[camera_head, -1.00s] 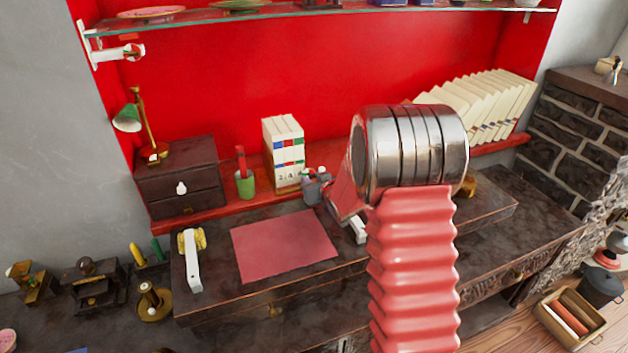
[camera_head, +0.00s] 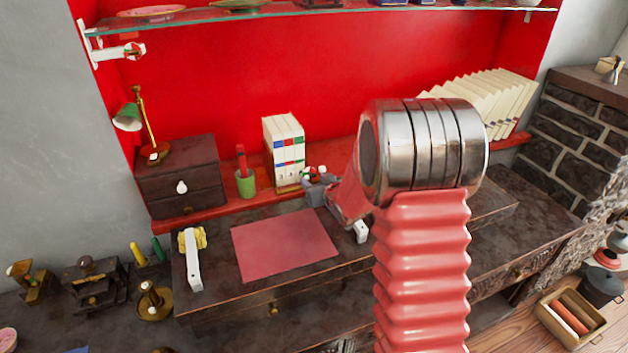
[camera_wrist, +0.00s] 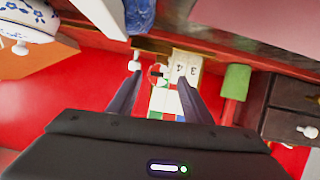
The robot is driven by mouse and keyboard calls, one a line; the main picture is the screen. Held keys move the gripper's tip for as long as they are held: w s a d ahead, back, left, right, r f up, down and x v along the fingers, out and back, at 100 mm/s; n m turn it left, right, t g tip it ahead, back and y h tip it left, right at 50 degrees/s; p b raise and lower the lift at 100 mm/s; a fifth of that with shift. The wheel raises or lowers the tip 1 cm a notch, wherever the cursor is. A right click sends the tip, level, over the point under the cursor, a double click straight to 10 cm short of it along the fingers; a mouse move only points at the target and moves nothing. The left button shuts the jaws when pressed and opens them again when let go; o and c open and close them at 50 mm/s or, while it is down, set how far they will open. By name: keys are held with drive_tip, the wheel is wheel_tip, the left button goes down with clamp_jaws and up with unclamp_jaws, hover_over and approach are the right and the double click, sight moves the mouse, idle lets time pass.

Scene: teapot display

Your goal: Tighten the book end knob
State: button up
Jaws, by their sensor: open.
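The book end knob (camera_wrist: 157,73) shows in the wrist view as a small round dial with a red rim and a dark mark, beside the white books (camera_wrist: 188,68). My gripper (camera_wrist: 158,81) is open, with its two dark fingers on either side of the knob's place in the picture. I cannot tell whether they touch it. In the head view the books (camera_head: 285,148) stand upright on the red ledge. My grey gripper (camera_head: 318,190) is just right of them, partly hidden by my arm, and the knob is hard to make out there.
A green cup (camera_head: 245,183) and a dark drawer box (camera_head: 180,180) stand left of the books. A row of cream envelopes (camera_head: 490,100) leans at the right. A glass shelf (camera_head: 330,12) runs above. The pink desk mat (camera_head: 283,245) is clear.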

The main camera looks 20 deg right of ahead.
drive_tip(key=v, duration=1)
drive_tip(key=shift+s, duration=0.4)
drive_tip(key=shift+r, duration=0.1)
drive_tip(key=s+a+r+m+g+h, duration=0.1)
drive_tip(key=s+a+r+g, duration=0.1)
drive_tip(key=s+a+r, duration=0.3)
drive_tip(key=s+a+r+g+h, duration=0.1)
drive_tip(key=s+r+g, duration=0.15)
drive_tip(key=s, duration=0.45)
drive_tip(key=s+a+r+g+y, duration=0.1)
drive_tip(key=s+a, duration=0.3)
drive_tip(key=s, duration=0.5)
drive_tip(key=s+a+r+g+y, duration=0.1)
drive_tip(key=s+a, duration=0.3)
drive_tip(key=s, duration=0.6)
drive_tip(key=shift+a+g, duration=0.3)
drive_tip(key=shift+g, duration=0.35)
